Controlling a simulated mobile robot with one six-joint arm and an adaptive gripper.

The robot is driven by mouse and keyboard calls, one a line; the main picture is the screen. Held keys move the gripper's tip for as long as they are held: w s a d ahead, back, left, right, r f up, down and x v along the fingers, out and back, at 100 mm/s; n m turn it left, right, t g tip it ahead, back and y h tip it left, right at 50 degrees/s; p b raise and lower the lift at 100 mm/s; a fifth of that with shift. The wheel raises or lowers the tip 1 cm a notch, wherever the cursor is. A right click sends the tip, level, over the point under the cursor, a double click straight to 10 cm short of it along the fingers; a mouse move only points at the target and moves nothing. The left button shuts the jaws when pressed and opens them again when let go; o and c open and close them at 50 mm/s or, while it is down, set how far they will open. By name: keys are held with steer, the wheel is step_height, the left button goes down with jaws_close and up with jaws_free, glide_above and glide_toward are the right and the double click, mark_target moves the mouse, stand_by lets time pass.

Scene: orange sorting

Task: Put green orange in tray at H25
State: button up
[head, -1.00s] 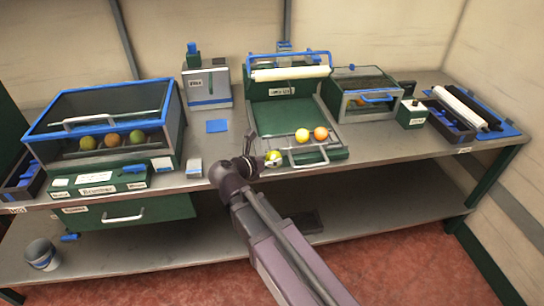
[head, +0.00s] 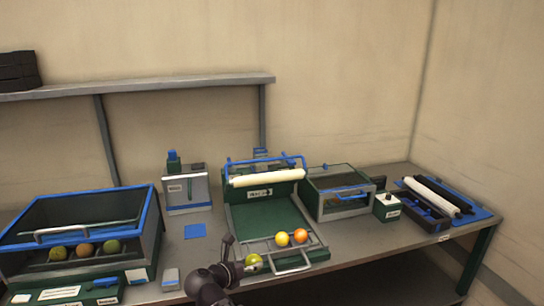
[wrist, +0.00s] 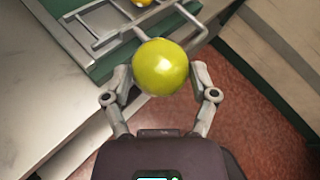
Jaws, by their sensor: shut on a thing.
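A yellow-green orange (wrist: 161,67) is held between the two fingers of my gripper (wrist: 161,84) in the wrist view. In the head view the green orange (head: 253,261) shows at the front left corner of the green tray (head: 248,215). My gripper (head: 236,266) is shut on it there. A yellow orange (head: 282,239) and a deeper orange one (head: 300,236) sit in the rack at the tray's front. The label on the tray machine is too small to read surely.
A blue-rimmed case (head: 150,215) with several fruits stands at the left. A smaller glass-topped box (head: 338,208) and a green box with a knob (head: 386,207) stand right of the tray. A blue square (head: 195,231) lies on the bench. A shelf (head: 150,86) hangs behind.

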mark_target(249, 262)
steer(key=shift+r+p, duration=2.7)
steer(key=shift+r, duration=0.4)
steer(key=shift+s, duration=0.1)
